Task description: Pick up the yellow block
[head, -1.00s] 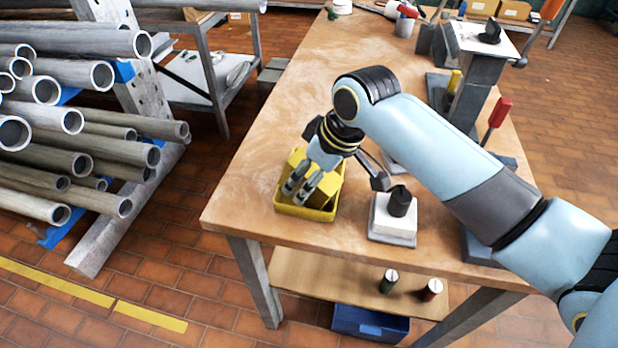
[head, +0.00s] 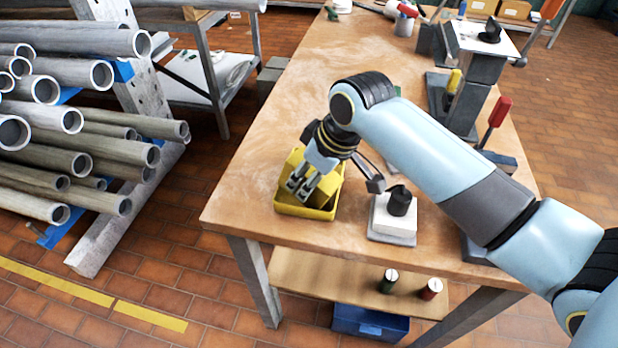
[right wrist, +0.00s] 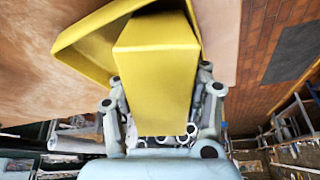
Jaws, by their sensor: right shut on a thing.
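The yellow block (right wrist: 158,75) fills the space between the fingers of my right gripper in the right wrist view. My right gripper (head: 299,188) is shut on it. In the head view the gripper points down at the yellow tray (head: 304,211) near the table's front left corner, and the hand and fingers partly hide the block. The tray's wall (right wrist: 85,40) also shows behind the block in the right wrist view. I cannot tell how far the block is clear of the tray floor. My left gripper is not in view.
A white block with a black knob (head: 398,213) stands on a grey base right of the tray. A red-handled tool (head: 497,115) and a grey stand (head: 475,90) are further right. The wooden table (head: 260,130) is clear left of and behind the tray. Pipes (head: 80,150) lie at left.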

